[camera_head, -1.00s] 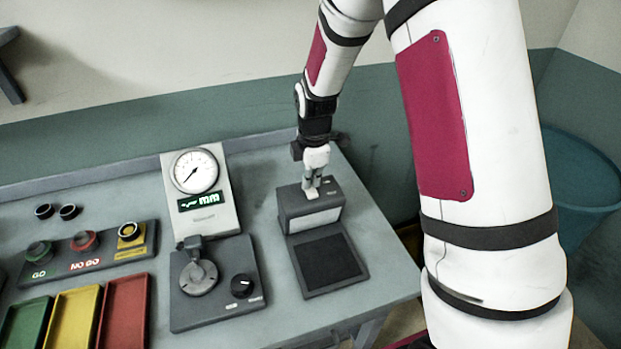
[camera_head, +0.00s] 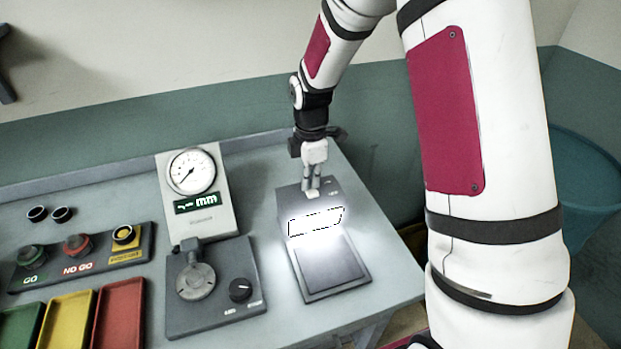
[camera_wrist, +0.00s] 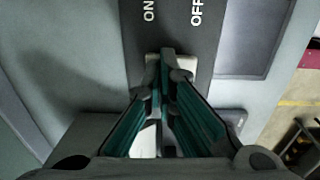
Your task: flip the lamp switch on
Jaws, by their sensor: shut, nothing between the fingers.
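The lamp box (camera_head: 289,198) is a dark grey unit near the right end of the bench, and its front panel (camera_head: 315,221) glows bright white. My gripper (camera_head: 313,190) points down with its fingertips together at the top of the box, over the switch area. In the wrist view the closed green-sided fingers (camera_wrist: 166,62) end over the dark box top (camera_wrist: 175,30), by the ON and OFF labels. The switch itself is mostly hidden by the fingers, so its tilt cannot be told.
A dark pad (camera_head: 332,265) lies in front of the lamp. To the left stand a dial gauge (camera_head: 192,172) and its base with a knob (camera_head: 240,290). Further left are the GO / NO GO button panel (camera_head: 75,258) and green, yellow and red trays (camera_head: 118,315).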

